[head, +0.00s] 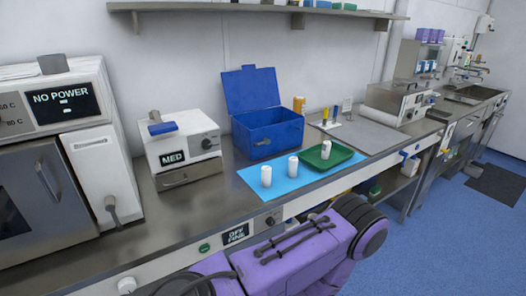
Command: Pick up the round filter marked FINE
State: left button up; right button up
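Three small white cylinders, perhaps the round filters, stand upright near the blue mat (249,178). The left cylinder (266,176) and the middle cylinder (293,166) stand on the mat. The right cylinder (326,149) stands in the green tray (341,154). Any marks on them are too small to read, so I cannot tell which is marked FINE. Neither of my grippers is in view, and nothing shows in contact with the cylinders.
An open blue box (272,135) stands behind the mat, with an orange bottle (299,105) beside it. A device reading MED (180,152) stands left. A flat grey plate (368,135) lies right. The counter's front edge runs close before the mat.

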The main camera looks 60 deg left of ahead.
aim_at(294, 160)
jog(key=u, duration=0.05)
jog(key=k, duration=0.15)
jog(key=u, duration=1.15)
